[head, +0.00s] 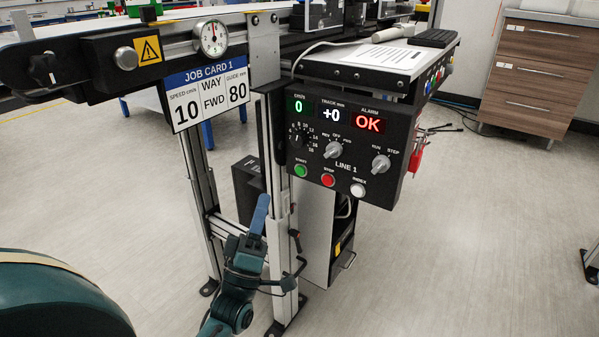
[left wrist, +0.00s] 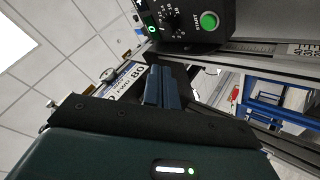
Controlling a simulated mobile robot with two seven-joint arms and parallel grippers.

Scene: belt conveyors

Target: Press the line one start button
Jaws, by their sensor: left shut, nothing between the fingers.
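The line one control panel (head: 345,147) hangs below the conveyor's side shelf. Its green start button (head: 300,170) sits at the panel's lower left; it also shows in the left wrist view as a green button (left wrist: 209,20) at the top. A red stop button (head: 328,180) and a white button (head: 358,189) stand to its right. My left gripper (head: 260,208) is shut and empty, pointing up, below and left of the start button and apart from it. Its blue fingers (left wrist: 158,88) show together in the left wrist view. My right gripper is not in view.
A metal post (head: 284,225) stands close beside my left gripper. A job card (head: 208,92) hangs from the conveyor at the left, reading speed 10, way FWD, guide 80. The panel displays read 0, +0 and OK. Open floor (head: 430,260) lies at the right.

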